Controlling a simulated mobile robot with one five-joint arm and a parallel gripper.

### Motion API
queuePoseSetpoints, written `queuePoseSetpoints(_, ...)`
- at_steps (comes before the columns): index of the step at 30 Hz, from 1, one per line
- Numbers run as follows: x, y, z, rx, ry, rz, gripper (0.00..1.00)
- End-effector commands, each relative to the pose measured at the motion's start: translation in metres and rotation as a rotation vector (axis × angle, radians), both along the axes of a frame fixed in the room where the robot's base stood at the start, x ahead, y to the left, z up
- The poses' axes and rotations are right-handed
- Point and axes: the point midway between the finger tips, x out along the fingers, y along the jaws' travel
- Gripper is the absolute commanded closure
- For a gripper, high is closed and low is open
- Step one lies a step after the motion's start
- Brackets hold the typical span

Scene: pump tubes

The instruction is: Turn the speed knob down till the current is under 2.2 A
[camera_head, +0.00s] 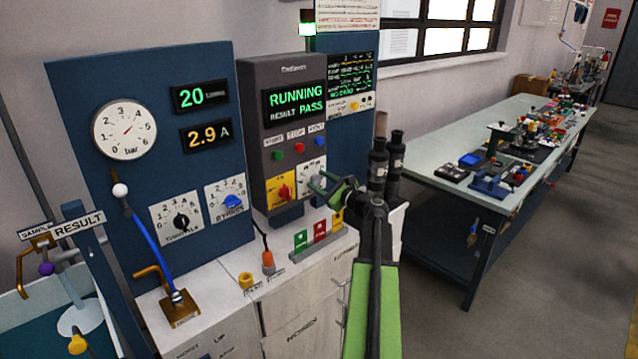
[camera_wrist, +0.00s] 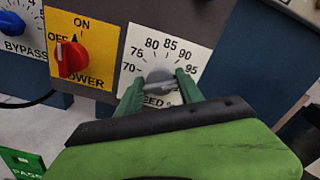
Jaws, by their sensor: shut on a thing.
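The grey speed knob (camera_wrist: 160,80) sits on a white dial plate marked from 70 to 95 in the wrist view. My gripper (camera_wrist: 158,90) is shut on this knob, one green finger on each side. The exact knob setting is hard to read. In the head view my gripper (camera_head: 322,188) reaches the dial plate (camera_head: 312,172) at the lower right of the grey control box and partly covers it. The current display (camera_head: 206,134) reads 2.9 A. The control box screen (camera_head: 295,98) shows RUNNING and RESULT PASS.
The red power knob (camera_wrist: 71,58) is just left of the speed dial. The blue bypass knob (camera_head: 233,201) and black throttle knob (camera_head: 181,221) are on the blue panel. A cluttered workbench (camera_head: 440,160) is at the right.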

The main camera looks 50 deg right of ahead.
Motion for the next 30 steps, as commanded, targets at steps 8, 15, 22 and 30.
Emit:
queuePoseSetpoints(8,0.0015,0.0002,-0.0011,-0.11,0.009,0.007,0.97)
queuePoseSetpoints(15,0.0015,-0.0002,-0.001,-0.275,0.021,0.006,0.97)
queuePoseSetpoints(22,0.0015,-0.0006,-0.0009,-0.411,0.03,0.005,0.97)
queuePoseSetpoints(30,0.0014,-0.001,-0.0006,-0.499,0.035,0.003,0.97)
